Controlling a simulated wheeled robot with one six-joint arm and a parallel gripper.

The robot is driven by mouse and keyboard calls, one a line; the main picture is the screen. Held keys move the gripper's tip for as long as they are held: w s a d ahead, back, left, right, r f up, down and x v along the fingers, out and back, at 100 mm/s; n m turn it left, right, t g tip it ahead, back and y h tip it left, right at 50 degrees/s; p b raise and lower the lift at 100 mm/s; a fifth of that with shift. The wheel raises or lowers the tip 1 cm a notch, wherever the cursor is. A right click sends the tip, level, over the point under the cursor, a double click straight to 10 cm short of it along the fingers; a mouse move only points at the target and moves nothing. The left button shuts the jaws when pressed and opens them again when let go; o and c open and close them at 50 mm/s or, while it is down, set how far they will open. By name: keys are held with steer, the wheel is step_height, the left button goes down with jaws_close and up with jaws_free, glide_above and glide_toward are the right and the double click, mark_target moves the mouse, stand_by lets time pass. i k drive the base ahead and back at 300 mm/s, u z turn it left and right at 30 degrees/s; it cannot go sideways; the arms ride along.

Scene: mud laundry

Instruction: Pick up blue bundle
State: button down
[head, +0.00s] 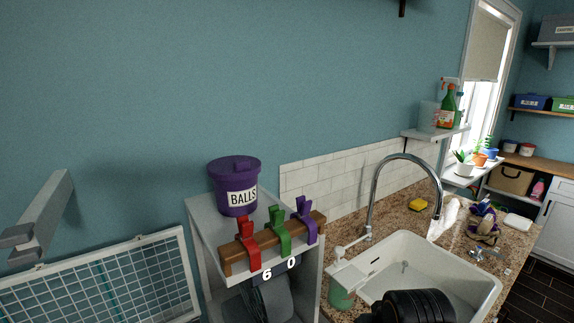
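No item that I can clearly name as the blue bundle shows in the head view. A small purple, blue and tan heap (483,225) lies on the granite counter right of the sink; I cannot tell if it is a bundle. No gripper fingers show. A dark ribbed shape (410,307) fills the bottom edge in front of the sink, and I cannot tell what it is.
A purple BALLS bucket (234,188) stands on a grey cabinet, beside a wooden bar (270,243) with red, green and purple clips. The white sink (440,270) has a tall faucet (373,190). A wire rack (100,280) is at left.

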mark_target(483, 208)
steer(key=z, duration=1.3)
steer(key=k, duration=0.95)
steer(key=z, duration=0.9)
steer(key=i, duration=3.7)
steer(key=u, duration=0.05)
